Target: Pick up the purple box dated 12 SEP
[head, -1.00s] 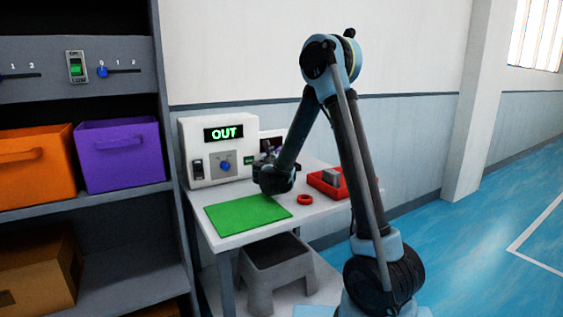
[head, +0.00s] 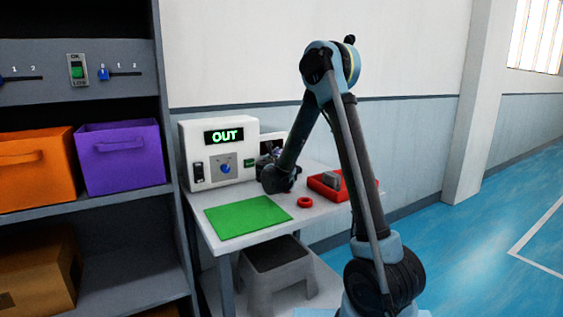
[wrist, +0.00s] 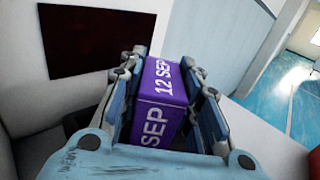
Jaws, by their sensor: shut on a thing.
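In the wrist view, a purple box (wrist: 163,92) with "12 SEP" in white print on its faces sits between the two fingers of my gripper (wrist: 165,85). Both fingers are closed against its sides. In the head view, my gripper (head: 270,150) is at the back of the white table, beside the white machine, and is mostly hidden by my own arm.
The white machine (head: 200,140) shows "OUT". A dark panel (wrist: 95,40) is near my gripper. A green mat (head: 247,216), a red ring (head: 305,202) and a red tray (head: 322,187) lie on the table (head: 225,240). Orange (head: 35,175) and purple bins (head: 125,170) stand on the left shelf.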

